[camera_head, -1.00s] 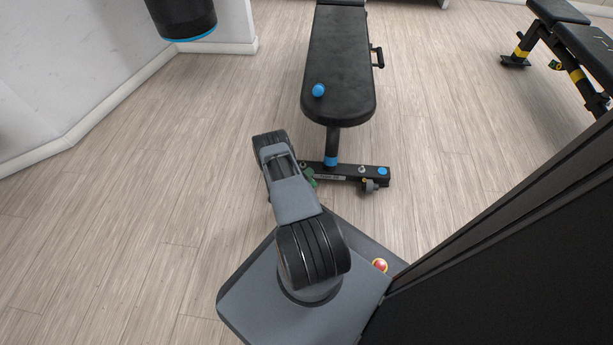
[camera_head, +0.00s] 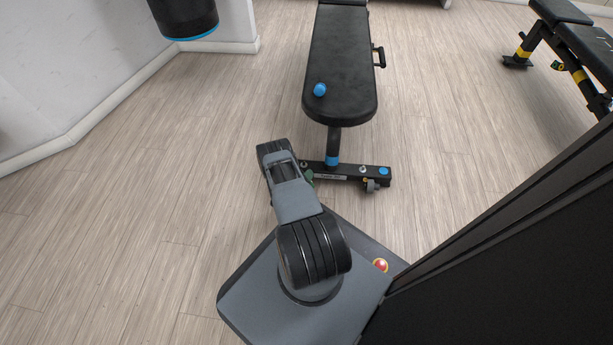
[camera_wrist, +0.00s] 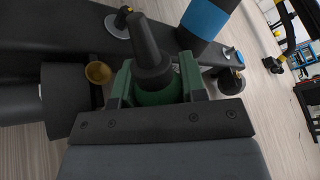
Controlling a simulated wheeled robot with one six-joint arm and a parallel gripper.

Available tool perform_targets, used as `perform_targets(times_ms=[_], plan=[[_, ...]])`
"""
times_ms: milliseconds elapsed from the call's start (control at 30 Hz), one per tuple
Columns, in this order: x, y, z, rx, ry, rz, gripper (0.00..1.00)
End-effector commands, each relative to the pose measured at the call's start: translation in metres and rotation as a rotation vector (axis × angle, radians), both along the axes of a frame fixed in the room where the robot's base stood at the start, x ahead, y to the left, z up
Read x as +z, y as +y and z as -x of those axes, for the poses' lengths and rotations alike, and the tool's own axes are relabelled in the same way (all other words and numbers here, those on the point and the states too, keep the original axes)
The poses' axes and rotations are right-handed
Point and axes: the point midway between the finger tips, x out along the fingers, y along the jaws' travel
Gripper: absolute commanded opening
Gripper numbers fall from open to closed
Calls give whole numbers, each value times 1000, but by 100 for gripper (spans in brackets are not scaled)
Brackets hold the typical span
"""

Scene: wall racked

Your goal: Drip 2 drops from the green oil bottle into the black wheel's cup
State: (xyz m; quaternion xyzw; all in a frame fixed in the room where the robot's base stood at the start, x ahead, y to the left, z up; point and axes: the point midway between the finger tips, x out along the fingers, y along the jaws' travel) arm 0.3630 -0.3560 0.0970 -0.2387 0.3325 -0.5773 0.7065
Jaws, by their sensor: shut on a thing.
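My gripper (camera_wrist: 156,88) is shut on the green oil bottle (camera_wrist: 160,97), whose black nozzle (camera_wrist: 146,45) points up in the wrist view. The black wheel (camera_wrist: 62,98) is at the left of the wrist view, with a small brass cup (camera_wrist: 98,72) beside its upper right edge. The nozzle is to the right of the cup and apart from it in the picture; the depth between them is unclear. In the head view, only a bit of green (camera_head: 309,176) shows past my arm, which hides the black wheel and its cup. No drop is visible.
The bench foot bar (camera_head: 345,173) runs close by, with a grey wheel (camera_head: 371,185) at its right end. A blue ball (camera_head: 319,90) lies on the bench pad (camera_head: 341,70). A tall dark panel (camera_head: 520,240) stands at right. Floor at left is clear.

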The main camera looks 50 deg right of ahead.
Motion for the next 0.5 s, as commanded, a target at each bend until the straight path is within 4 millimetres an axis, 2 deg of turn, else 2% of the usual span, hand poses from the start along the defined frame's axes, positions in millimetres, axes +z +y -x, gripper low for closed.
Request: perform_targets(times_ms=[300,500], plan=[[1,0,0,0,-1,1,13],[11,0,-1,0,-1,1,13]])
